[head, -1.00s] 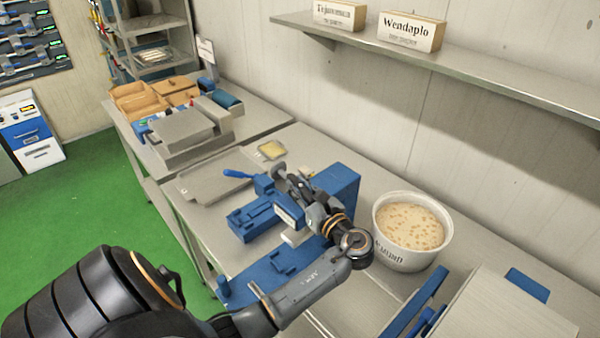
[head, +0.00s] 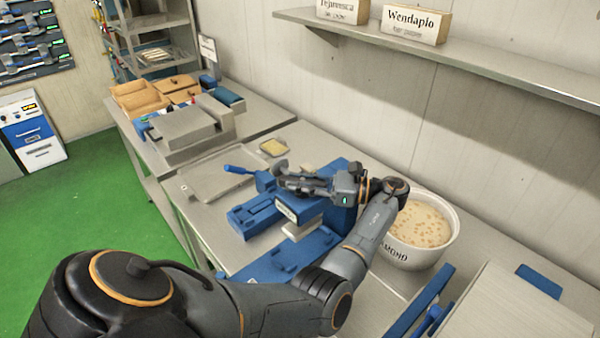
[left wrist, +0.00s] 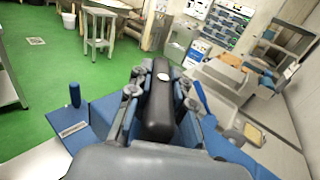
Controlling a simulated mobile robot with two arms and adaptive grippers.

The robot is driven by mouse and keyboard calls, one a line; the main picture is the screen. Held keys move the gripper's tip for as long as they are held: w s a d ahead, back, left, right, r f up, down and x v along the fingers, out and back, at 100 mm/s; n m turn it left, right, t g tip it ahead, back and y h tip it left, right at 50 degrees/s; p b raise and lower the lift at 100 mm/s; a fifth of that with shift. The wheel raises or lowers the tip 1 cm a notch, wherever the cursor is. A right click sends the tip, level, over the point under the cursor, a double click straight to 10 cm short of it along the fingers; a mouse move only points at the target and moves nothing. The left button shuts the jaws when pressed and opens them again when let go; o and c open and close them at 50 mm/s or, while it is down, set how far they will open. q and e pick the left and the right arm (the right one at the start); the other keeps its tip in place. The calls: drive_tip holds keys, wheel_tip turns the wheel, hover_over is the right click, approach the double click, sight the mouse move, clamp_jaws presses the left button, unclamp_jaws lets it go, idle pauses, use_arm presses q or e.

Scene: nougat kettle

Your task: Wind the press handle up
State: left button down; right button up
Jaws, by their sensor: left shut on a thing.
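The blue press (head: 343,180) stands on the steel bench, with a white block (head: 300,228) at its front. My left gripper (head: 287,180) is at the top of the press, coming in from the right side. In the left wrist view my left gripper (left wrist: 150,92) has its fingers on either side of a dark rounded handle (left wrist: 160,112), and is shut on it. In the head view the fingers mostly hide this handle. A blue lever (head: 238,171) sticks out left of the press and also shows in the wrist view (left wrist: 201,97). My right gripper is out of view.
A white tub (head: 408,254) of pale nutty mass stands close right of the press, beside my left wrist. A flat tray (head: 215,172) and a small yellow-topped dish (head: 273,147) lie to the left. A wall shelf (head: 450,55) hangs above.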

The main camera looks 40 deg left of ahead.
sight(299, 179)
use_arm(q)
drive_tip(key=shift+f+n+g+h+b, duration=0.15)
drive_tip(key=shift+n+g+h+b, duration=0.15)
drive_tip(key=shift+n+g+b, duration=0.15)
idle(0.3)
drive_tip(key=c, duration=1.2)
unclamp_jaws()
drive_tip(key=shift+s, duration=0.1)
wheel_tip(299, 179, up, 10)
drive_tip(key=shift+r, duration=0.1)
